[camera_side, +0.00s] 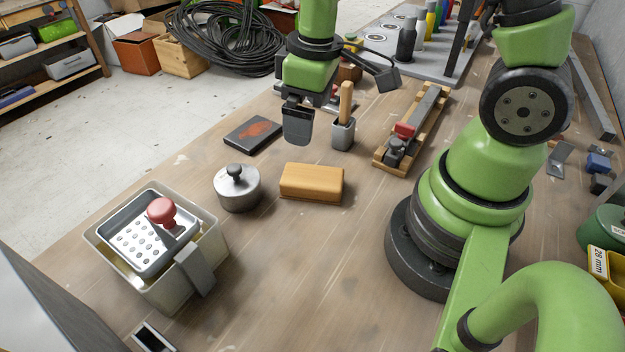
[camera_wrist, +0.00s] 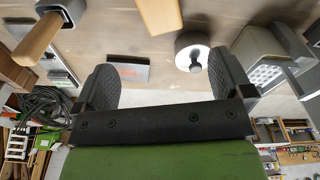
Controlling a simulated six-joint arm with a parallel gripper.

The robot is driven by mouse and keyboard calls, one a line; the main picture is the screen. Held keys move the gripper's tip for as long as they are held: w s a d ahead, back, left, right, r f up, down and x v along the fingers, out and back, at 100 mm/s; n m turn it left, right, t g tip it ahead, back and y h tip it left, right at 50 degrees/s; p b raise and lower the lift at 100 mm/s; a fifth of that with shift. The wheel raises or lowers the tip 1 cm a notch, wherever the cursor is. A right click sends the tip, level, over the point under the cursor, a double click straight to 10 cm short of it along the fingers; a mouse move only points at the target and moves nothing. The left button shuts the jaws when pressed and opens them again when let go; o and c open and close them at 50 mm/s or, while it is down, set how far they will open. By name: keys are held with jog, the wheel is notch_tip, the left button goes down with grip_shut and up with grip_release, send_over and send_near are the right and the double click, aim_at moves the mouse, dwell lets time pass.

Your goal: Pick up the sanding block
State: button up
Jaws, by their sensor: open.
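The sanding block (camera_side: 312,182), a tan-orange block with rounded edges, lies flat on the wooden bench in the middle of the side view. In the wrist view its end shows at the top edge, partly cut off (camera_wrist: 160,14). My gripper (camera_side: 298,128) points down above the bench, beyond the block in the side view and apart from it. In the wrist view my gripper's two dark textured pads (camera_wrist: 164,82) stand wide apart with nothing between them.
A grey holder (camera_side: 342,134) with a wooden-handled tool stands close right of my gripper. A dark flat box (camera_side: 253,135) lies left of it. A round metal lidded pot (camera_side: 237,188) is just left of the block. Bare bench (camera_side: 300,265) lies in front of the block.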

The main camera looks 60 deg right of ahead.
jog(key=n+g, duration=0.1)
jog(key=n, duration=0.1)
send_over(309, 175)
jog(key=f, duration=0.8)
jog(key=shift+s+f, duration=0.2)
jog(key=shift+f, duration=0.05)
jog(key=shift+m, duration=0.3)
jog(key=shift+w+f, duration=0.2)
jog(key=shift+f, duration=2.7)
jog(key=c, duration=1.1)
jog(key=shift+r, duration=0.1)
notch_tip(309, 175, up, 9)
jog(key=shift+f, duration=0.1)
jog(key=w+r+m, duration=0.1)
jog(key=r, duration=0.2)
jog(key=r+m, duration=0.2)
jog(key=w+r+m, duration=0.1)
jog(key=r, duration=0.2)
jog(key=shift+w+r, duration=0.3)
jog(key=shift+r, duration=0.05)
